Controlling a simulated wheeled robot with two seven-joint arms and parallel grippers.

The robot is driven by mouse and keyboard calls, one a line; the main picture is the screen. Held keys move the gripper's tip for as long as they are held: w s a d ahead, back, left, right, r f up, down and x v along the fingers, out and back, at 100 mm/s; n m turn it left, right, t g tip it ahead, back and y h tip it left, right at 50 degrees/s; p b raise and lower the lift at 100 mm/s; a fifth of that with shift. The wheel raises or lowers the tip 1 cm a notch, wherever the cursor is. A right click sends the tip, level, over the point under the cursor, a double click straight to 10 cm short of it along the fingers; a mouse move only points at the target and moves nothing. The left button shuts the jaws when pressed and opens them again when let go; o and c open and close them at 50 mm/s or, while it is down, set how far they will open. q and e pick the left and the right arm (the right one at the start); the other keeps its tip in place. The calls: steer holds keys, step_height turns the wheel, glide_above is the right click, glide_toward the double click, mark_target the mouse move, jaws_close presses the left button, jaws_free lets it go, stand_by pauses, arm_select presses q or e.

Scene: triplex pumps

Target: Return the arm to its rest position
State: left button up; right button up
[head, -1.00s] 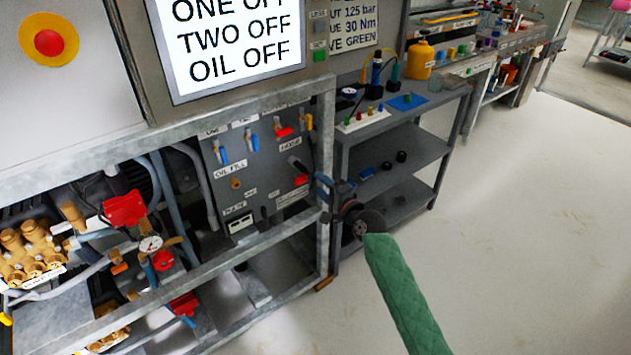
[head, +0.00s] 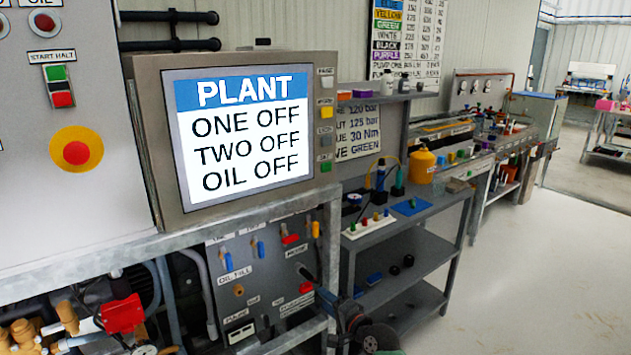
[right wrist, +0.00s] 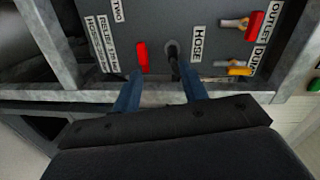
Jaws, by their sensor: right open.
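My right gripper (head: 325,300) is low in the head view, in front of the grey valve panel (head: 222,255). Its two blue fingers are apart; the right wrist view shows them (right wrist: 161,90) pointing at the panel, with nothing clasped. A dark hose fitting (right wrist: 173,62) sticks out beside the HOSE label and ends near the gap between the fingers. I cannot tell whether it reaches between them. My right arm enters at the bottom, with its green sleeve (head: 388,351) just showing. My left gripper is not in view.
A galvanised frame (head: 290,208) borders the panel, with a PLANT screen (head: 245,130) above reading ONE OFF, TWO OFF, OIL OFF. A red handle (right wrist: 142,57) is near the left finger. A grey shelf cart (head: 405,260) stands to the right, with open floor (head: 530,270) beyond.

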steer(key=s+d+f+n+g+h+p, duration=0.1)
steer(key=s+d+n+g+h+p, duration=0.2)
steer(key=s, duration=0.8)
steer(key=s+d+f+n+g+h+p, duration=0.1)
steer(key=s+d+f+n+g+h, duration=0.2)
steer(key=s, duration=0.9)
steer(key=s+d+n+g+h+p, duration=0.25)
steer(key=s+d+n, duration=0.25)
steer(key=s, duration=0.6)
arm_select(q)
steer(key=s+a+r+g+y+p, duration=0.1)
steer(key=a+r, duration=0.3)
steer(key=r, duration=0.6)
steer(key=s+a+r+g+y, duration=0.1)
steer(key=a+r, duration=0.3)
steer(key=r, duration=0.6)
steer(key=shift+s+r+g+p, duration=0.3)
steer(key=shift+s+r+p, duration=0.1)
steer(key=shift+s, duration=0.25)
arm_select(e)
steer(key=s+f+g, duration=0.1)
steer(key=s+f, duration=0.1)
steer(key=s, duration=0.5)
steer(key=s+f+g, duration=0.2)
steer(key=s, duration=0.5)
steer(key=shift+f, duration=0.35)
steer(key=shift+a, duration=0.1)
